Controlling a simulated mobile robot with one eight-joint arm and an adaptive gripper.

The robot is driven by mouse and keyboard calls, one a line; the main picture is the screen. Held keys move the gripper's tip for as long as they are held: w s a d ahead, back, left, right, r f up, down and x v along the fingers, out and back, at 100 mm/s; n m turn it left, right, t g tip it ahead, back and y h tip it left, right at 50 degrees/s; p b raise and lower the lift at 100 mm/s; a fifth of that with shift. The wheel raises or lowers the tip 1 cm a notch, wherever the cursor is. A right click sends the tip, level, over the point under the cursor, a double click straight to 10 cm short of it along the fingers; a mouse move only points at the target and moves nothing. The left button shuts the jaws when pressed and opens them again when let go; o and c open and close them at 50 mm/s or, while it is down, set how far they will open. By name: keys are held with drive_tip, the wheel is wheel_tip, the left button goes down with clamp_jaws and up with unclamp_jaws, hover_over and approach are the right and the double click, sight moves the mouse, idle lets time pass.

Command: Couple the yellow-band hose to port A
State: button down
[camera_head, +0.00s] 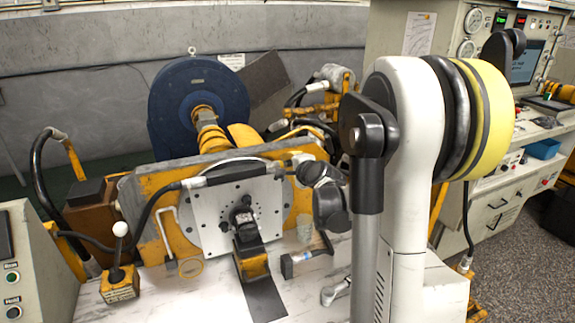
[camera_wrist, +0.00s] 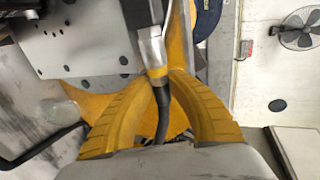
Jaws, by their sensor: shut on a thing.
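My gripper (camera_wrist: 160,84) is shut on the yellow-band hose (camera_wrist: 162,118) in the wrist view, its two yellow fingers on either side. The yellow band (camera_wrist: 157,72) shows just beyond the fingertips. A silver end fitting (camera_wrist: 152,48) points up toward a dark part at the top edge; I cannot tell whether they touch. The pale motor plate (camera_wrist: 80,40) lies to the left. In the head view the plate (camera_head: 207,222) stands upright on the bench, with a dark centre part (camera_head: 243,220). My arm covers the area right of it. No port label is readable.
A second hose with a silver fitting (camera_head: 192,183) reaches the plate's left side. A white-knobbed yellow block (camera_head: 119,285) stands at front left. A blue round housing (camera_head: 190,100) stands behind.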

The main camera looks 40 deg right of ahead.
drive_tip(key=shift+d, duration=0.25)
drive_tip(key=shift+s+d, duration=0.2)
drive_tip(key=shift+d, duration=0.45)
drive_tip(key=shift+s+d, duration=0.15)
drive_tip(key=shift+d, duration=0.5)
drive_tip(key=s, duration=0.2)
drive_tip(key=shift+s+a, duration=0.3)
drive_tip(key=shift+a, duration=0.05)
drive_tip(key=shift+f, duration=0.1)
wheel_tip(320, 180, down, 16)
drive_tip(key=b, duration=0.4)
drive_tip(key=shift+r, duration=0.2)
idle(0.3)
drive_tip(key=shift+a, duration=0.1)
